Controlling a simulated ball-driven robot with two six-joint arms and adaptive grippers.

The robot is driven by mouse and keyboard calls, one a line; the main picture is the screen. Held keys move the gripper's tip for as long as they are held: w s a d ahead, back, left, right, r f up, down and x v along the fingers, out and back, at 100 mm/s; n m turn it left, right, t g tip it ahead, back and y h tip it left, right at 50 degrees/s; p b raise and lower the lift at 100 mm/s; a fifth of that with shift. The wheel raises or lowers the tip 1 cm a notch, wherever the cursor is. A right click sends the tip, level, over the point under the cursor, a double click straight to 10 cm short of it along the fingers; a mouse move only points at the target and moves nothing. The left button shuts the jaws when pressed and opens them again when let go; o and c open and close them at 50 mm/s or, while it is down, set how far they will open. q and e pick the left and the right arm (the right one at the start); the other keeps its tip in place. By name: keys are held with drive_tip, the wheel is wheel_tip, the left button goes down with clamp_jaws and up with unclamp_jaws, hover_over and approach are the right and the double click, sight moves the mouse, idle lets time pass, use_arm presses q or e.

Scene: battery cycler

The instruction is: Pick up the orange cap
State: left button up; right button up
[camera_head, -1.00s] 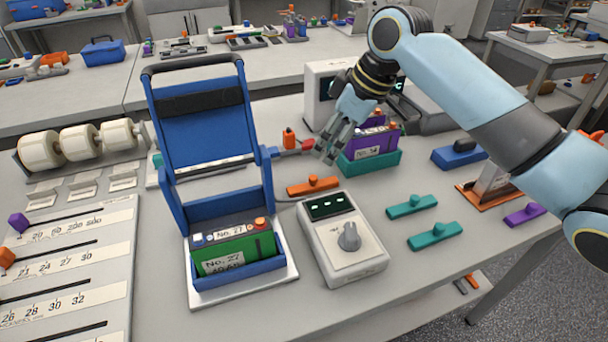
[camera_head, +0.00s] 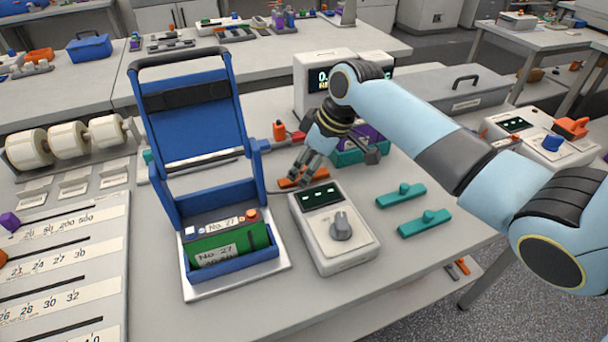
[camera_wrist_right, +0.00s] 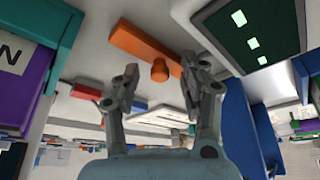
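The orange cap (camera_head: 287,183) is a flat bar with a round knob, lying on the table behind the grey meter box. In the head view my right gripper (camera_head: 303,170) is over it and hides part of it. In the right wrist view the cap (camera_wrist_right: 137,44) lies just beyond the fingertips, its knob in line with the gap between them. The right gripper (camera_wrist_right: 160,88) is open there, with nothing between its fingers. I cannot tell whether a fingertip touches the cap. My left gripper is not in view.
The grey meter box (camera_head: 336,247) with a dial stands just in front of the cap. A blue cradle (camera_head: 235,274) holds a green No. 27 battery at left. A teal tray (camera_head: 350,158) with a purple battery is behind right. Two teal caps (camera_head: 402,195) lie at right.

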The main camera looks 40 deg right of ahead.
clamp_jaws()
